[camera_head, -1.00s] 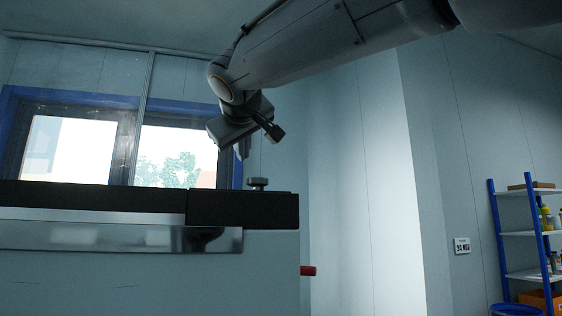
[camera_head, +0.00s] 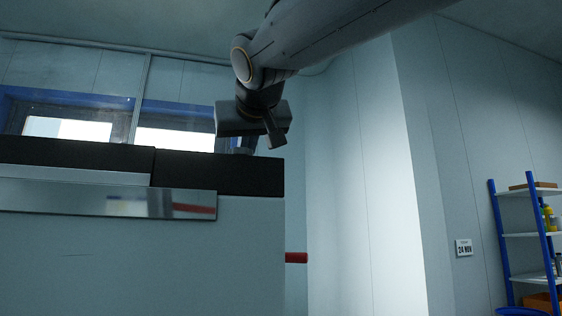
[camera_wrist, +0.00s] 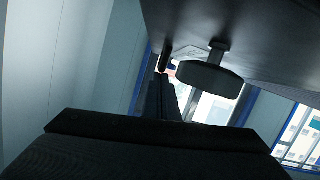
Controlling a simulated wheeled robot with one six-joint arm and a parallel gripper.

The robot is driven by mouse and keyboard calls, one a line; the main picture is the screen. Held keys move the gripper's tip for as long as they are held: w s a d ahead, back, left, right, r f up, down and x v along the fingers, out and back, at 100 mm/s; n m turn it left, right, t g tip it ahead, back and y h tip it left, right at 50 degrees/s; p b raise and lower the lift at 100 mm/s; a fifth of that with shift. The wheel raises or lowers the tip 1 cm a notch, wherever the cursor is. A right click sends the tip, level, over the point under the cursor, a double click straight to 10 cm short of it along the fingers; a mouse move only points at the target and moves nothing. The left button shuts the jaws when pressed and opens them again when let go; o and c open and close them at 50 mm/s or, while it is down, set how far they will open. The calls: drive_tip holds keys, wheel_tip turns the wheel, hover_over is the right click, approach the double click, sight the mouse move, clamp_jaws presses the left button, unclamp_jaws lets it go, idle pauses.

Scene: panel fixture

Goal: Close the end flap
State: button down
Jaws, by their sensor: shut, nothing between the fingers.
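The dark end section (camera_head: 220,173), which looks like the end flap, sits at the right end of the pale fixture's (camera_head: 140,255) top edge; I cannot tell how far it is open. My gripper (camera_head: 245,148) is shut and empty, pointing down just above or behind that section's top edge, with its tips partly hidden. In the wrist view my dark fingers (camera_wrist: 168,98) reach up from the gripper body. I cannot tell whether the fingers touch anything.
A shiny metal strip (camera_head: 110,198) runs along the fixture's front. A red peg (camera_head: 296,258) sticks out from its right side. A blue-framed shelf (camera_head: 530,235) stands far right. Windows (camera_head: 70,129) are behind. The space right of the fixture looks clear.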

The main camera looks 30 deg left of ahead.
drive_tip(key=shift+f, duration=0.15)
drive_tip(key=r+p, duration=0.2)
drive_tip(key=r, duration=0.1)
drive_tip(key=r+p, duration=0.1)
drive_tip(key=p, duration=0.1)
drive_tip(key=shift+s+a+r, duration=0.3)
drive_tip(key=b+v, duration=0.1)
drive_tip(key=v, duration=0.9)
drive_tip(key=shift+f+b, duration=0.15)
drive_tip(key=shift+b, duration=0.15)
